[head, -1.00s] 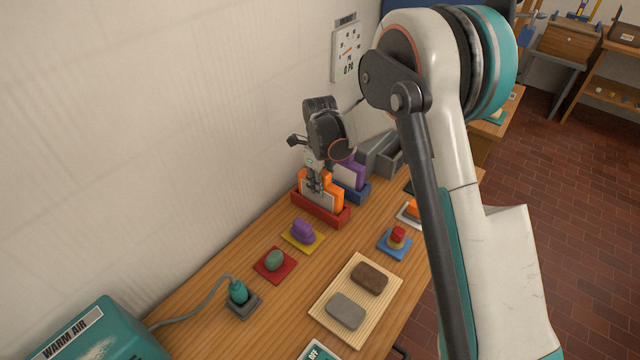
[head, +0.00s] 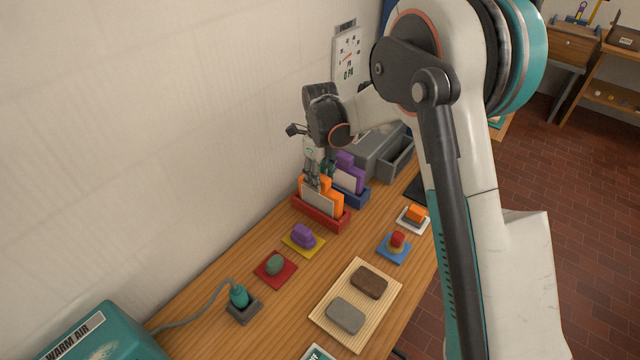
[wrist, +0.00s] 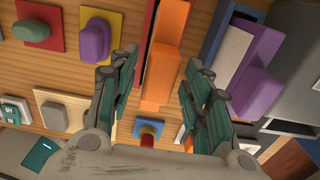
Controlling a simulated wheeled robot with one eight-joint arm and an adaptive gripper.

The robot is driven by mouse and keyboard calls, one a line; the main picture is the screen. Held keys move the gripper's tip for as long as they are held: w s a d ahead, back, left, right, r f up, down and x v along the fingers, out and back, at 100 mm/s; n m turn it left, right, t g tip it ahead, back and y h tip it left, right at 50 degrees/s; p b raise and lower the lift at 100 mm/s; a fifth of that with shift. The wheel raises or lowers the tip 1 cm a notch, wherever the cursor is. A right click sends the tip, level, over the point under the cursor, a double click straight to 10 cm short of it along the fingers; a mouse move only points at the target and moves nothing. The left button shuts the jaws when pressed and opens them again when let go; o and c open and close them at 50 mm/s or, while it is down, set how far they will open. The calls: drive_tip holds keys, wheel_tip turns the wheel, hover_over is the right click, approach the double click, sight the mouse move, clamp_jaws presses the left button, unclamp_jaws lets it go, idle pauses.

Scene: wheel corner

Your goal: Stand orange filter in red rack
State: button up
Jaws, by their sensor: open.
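The orange filter (head: 334,206), with a pale face, stands upright in the red rack (head: 322,219) in the head view. In the wrist view the orange filter (wrist: 160,75) shows between the spread fingers, in the red rack (wrist: 149,25). My gripper (head: 313,186) is open just above the filter; in the wrist view its fingers (wrist: 161,88) are apart on both sides, with gaps to the filter. The filter's lower part is hidden by the rack wall.
Beside it a blue rack (head: 358,195) holds a purple filter (head: 350,168). A grey drawer box (head: 375,152) stands behind. Nearer are a purple piece (head: 302,236), a green piece (head: 274,265) and a ribbed tray (head: 384,297) with two blocks. The wall is close on the left.

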wheel_tip(320, 180, up, 7)
drive_tip(key=shift+p, duration=0.5)
drive_tip(key=s+d+r+n+t, duration=0.3)
drive_tip(key=s+d+r+n, duration=0.9)
drive_tip(key=s+r, duration=0.3)
drive_tip(key=s+d+n+t, duration=0.2)
drive_tip(key=s+d+n, duration=0.1)
drive_tip(key=s+n, duration=0.3)
drive_tip(key=s+d+n+t, duration=0.2)
drive_tip(key=s+d+n, duration=0.2)
drive_tip(key=s+n, duration=0.3)
drive_tip(key=s, duration=0.3)
drive_tip(key=shift+d+n, duration=0.25)
drive_tip(key=shift+n, duration=0.05)
